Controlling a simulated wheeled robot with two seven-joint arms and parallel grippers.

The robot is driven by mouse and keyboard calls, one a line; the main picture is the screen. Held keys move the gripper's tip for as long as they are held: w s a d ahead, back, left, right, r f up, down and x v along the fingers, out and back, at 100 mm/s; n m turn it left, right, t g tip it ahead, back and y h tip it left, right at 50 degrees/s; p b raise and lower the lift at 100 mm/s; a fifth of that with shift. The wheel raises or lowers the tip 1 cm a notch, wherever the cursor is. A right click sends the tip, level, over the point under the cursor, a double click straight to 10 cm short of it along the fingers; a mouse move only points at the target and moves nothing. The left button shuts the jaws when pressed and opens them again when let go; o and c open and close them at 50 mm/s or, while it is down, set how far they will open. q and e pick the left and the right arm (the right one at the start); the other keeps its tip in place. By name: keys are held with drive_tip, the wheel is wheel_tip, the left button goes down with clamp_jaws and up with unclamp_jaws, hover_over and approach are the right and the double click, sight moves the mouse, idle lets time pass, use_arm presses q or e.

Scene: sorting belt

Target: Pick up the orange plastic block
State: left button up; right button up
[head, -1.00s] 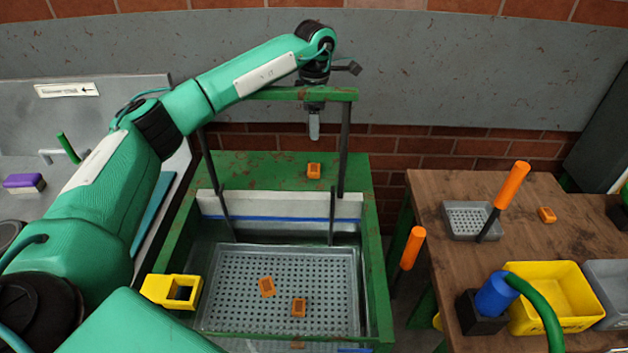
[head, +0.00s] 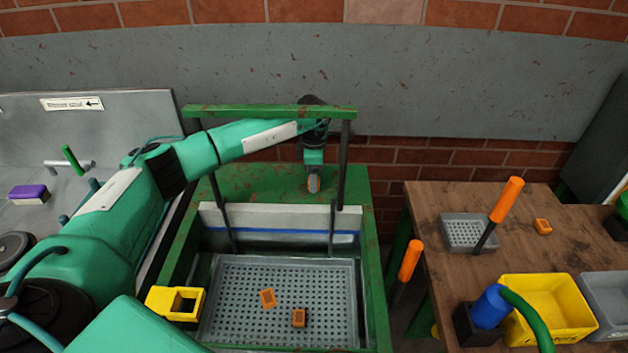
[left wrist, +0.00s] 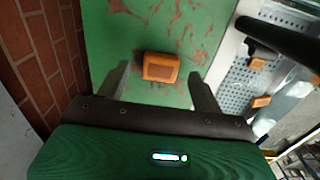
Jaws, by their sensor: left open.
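An orange plastic block (left wrist: 161,67) lies on the green, rust-marked surface (left wrist: 108,30) at the back of the washing unit. My left gripper (left wrist: 160,72) is open above it, with one finger on each side of the block in the left wrist view and visible gaps between. In the head view my left gripper (head: 314,184) points down over the green surface and mostly hides this block. Two more orange blocks, one on the left (head: 267,298) and one on the right (head: 299,317), lie in the perforated tray (head: 230,275). My right gripper is not in view.
A green frame bar (head: 250,111) on dark posts crosses above the unit, close to my left forearm. A yellow holder (head: 160,302) sits at the tray's left. The wooden table (head: 440,205) at right bears another orange block (head: 543,227) and a yellow bin (head: 540,285).

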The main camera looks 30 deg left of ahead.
use_arm(q)
drive_tip(key=shift+f, duration=0.7)
drive_tip(key=c, duration=1.1)
drive_tip(key=shift+o, duration=0.2)
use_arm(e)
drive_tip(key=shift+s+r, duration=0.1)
